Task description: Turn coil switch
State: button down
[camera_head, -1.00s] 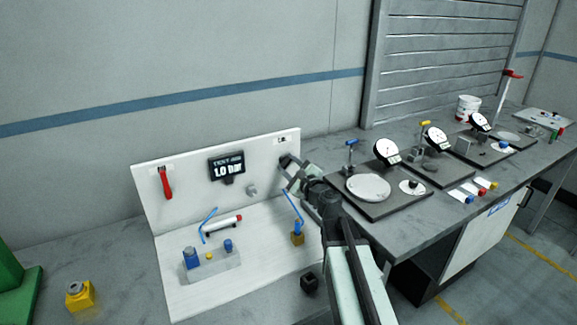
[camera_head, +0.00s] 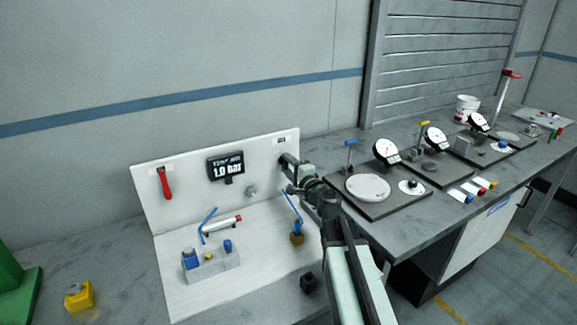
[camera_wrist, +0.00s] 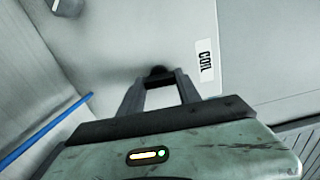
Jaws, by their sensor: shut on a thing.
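The coil switch is a small dark knob (camera_wrist: 157,71) on the white upright panel (camera_head: 252,160). It shows between my fingertips in the wrist view, beside a white label reading COIL (camera_wrist: 204,60). My gripper (camera_wrist: 160,80) is shut on the knob, its two dark fingers on either side of it. In the head view my gripper (camera_head: 284,160) reaches the right end of the panel, just below the small label (camera_head: 281,139). The knob is hidden behind the gripper there, and I cannot read its pointing direction.
A dark display (camera_head: 226,167) reading 1.0 bar and a red handle (camera_head: 165,183) are on the panel. Gauge stands (camera_head: 385,152) fill the bench to the right.

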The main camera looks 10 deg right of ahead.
jog(key=shift+n, duration=0.4)
jog(key=c, duration=0.8)
grip_release()
jog(key=shift+c, duration=0.2)
